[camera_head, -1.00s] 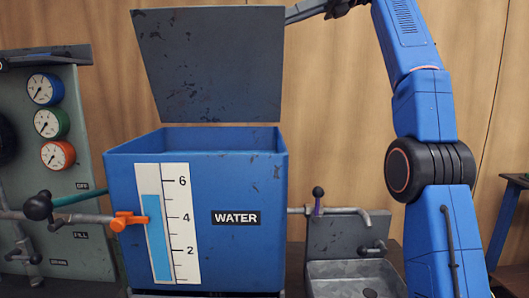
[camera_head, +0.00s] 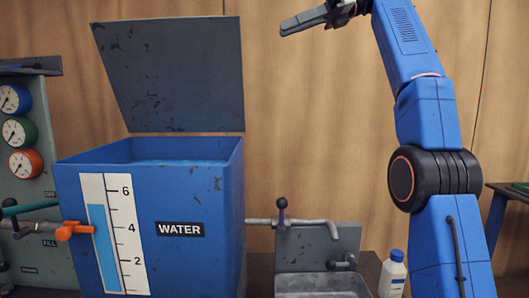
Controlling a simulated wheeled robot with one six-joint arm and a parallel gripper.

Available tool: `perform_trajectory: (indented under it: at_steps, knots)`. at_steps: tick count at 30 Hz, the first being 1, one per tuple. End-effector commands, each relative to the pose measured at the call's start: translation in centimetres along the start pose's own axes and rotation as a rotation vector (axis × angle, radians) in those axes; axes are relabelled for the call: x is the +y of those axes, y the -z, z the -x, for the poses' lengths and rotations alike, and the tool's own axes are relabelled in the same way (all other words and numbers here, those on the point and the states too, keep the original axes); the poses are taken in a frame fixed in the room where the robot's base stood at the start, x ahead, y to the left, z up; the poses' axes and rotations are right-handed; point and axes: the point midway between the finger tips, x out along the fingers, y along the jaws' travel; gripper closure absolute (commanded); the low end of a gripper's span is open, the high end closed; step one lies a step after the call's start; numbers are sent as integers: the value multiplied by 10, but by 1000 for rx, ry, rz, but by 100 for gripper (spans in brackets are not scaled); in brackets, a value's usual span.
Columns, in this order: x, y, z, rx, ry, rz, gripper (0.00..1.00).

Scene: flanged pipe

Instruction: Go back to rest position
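My gripper (camera_head: 312,19) is at the top of the head view, right of the raised lid, held up in front of the wooden wall. It points left and looks empty. I see it edge-on, so the gap between its fingers cannot be made out. A blue water tank (camera_head: 205,255) stands at the left with its dark lid (camera_head: 175,75) raised. Its gauge (camera_head: 112,235) reads a little above 5, and water shows inside. My gripper is apart from the tank and lid.
An orange-handled valve (camera_head: 75,230) is at the tank's left, by a panel with several dials (camera_head: 18,131). A pipe tap (camera_head: 290,221) runs over a metal sink (camera_head: 320,284). A white bottle with a blue cap (camera_head: 393,275) stands right of the sink.

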Motion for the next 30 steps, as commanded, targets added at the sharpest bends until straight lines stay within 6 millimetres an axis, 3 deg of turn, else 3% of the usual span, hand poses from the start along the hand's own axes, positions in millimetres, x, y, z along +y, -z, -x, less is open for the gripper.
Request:
perform_trajectory:
  at_steps: [18,23,30]
  knots:
    - [-8,4,0,14,128,127,81]
    - [-10,19,-2,53,202,211,81]
    - [-9,61,-5,157,301,355,81]
